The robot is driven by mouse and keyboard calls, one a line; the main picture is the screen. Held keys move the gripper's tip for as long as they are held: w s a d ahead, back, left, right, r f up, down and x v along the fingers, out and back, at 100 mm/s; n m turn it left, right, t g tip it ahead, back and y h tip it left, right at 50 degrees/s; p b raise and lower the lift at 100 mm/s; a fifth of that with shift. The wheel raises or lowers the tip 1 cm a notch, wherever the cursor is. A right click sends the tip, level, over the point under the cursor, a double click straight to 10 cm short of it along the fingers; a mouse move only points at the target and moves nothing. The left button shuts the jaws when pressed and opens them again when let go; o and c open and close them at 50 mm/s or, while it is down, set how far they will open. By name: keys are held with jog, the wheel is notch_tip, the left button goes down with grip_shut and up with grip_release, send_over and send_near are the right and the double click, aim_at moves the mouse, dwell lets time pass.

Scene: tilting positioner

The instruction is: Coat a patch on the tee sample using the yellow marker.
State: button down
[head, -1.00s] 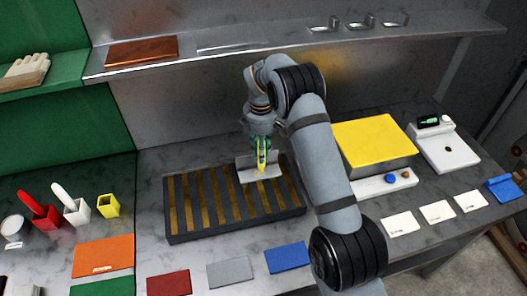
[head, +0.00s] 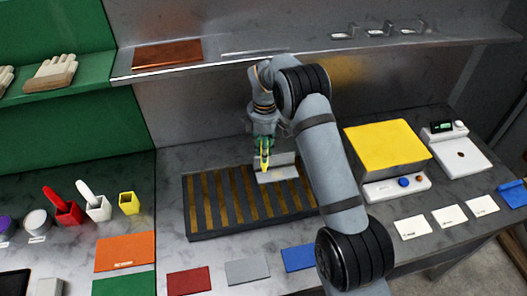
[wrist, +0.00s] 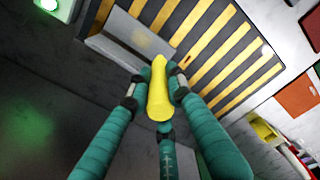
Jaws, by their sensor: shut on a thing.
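My gripper (head: 264,138) is shut on the yellow marker (head: 265,155), which points down. In the wrist view the green fingers (wrist: 158,88) close around the yellow marker (wrist: 158,100) from both sides. The tee sample (head: 283,173) is a light grey metal piece with a flat base and an upright plate, on the striped slatted bed. It also shows in the wrist view (wrist: 120,50), just beyond the marker. The marker's tip is by the left part of the sample; I cannot tell whether it touches. No yellow coating shows on the visible grey surface.
The slatted bed (head: 210,236) lies on the grey bench. A yellow-topped block (head: 385,148) stands to the right, with a white scale-like device (head: 460,160) beyond. Red, white and yellow holders (head: 98,209) stand at left. Coloured plates (head: 247,271) lie in front. A shelf (head: 225,62) runs behind.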

jog(key=shift+a+r+p, duration=0.1)
jog(key=shift+r+p, duration=1.4)
jog(key=shift+r, duration=0.7)
